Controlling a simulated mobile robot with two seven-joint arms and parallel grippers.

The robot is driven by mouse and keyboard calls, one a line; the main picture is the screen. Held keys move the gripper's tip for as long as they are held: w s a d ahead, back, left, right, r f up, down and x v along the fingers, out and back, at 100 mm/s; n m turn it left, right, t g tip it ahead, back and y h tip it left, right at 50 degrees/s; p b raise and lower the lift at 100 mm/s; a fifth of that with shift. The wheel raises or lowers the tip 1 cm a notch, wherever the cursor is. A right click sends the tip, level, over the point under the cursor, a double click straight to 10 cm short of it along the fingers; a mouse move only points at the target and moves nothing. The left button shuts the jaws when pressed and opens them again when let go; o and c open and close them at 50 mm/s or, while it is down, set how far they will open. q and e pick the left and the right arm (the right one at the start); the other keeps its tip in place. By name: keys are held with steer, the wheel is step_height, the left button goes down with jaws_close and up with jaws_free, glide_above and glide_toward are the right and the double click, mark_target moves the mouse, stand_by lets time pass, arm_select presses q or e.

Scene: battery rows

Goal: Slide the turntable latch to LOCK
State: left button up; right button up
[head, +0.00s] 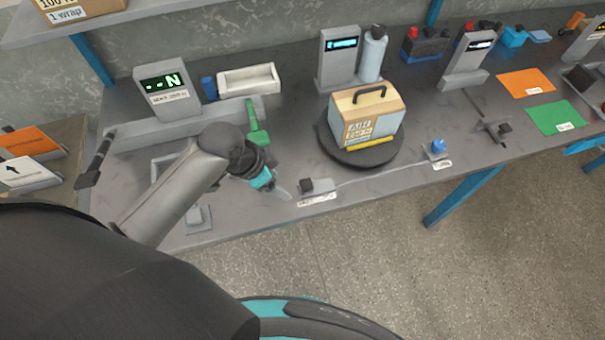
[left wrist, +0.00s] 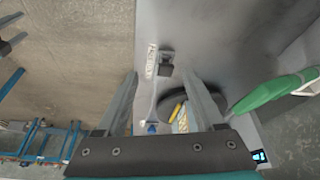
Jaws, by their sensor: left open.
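The turntable (head: 335,143) is a dark round disc on the bench and carries a box labelled AIR (head: 372,118) with a black handle. Just left of it, near the bench's front edge, a small dark latch block (head: 318,186) stands behind a white label (head: 318,199) whose text I cannot read. My left gripper (head: 283,190) is open and empty, left of the latch block and apart from it. In the left wrist view, the latch block (left wrist: 166,69) shows beyond and between the fingers of the left gripper (left wrist: 165,88). My right gripper is not in view.
A blue knob (head: 438,146) with a label stands right of the turntable. A green-handled tool (head: 258,128) lies close behind my left gripper; a white tray (head: 249,79) and display (head: 166,92) stand farther back. The bench between latch and blue knob is mostly clear.

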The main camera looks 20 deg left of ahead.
arm_select(q)
step_height(320, 180, up, 6)
steer(key=w+m, duration=0.3)
steer(key=b, duration=0.2)
glide_toward(306, 184)
steer(key=shift+h, duration=0.4)
steer(key=x, duration=0.6)
steer(key=shift+w+a+f, duration=0.2)
steer(key=shift+a+f, duration=0.1)
steer(key=shift+f, duration=0.15)
steer(key=shift+w+d+f+g, duration=0.1)
steer(key=shift+d+f+g, duration=0.05)
steer(key=shift+f+g, duration=0.2)
steer(key=shift+c, duration=0.2)
jaws_close()
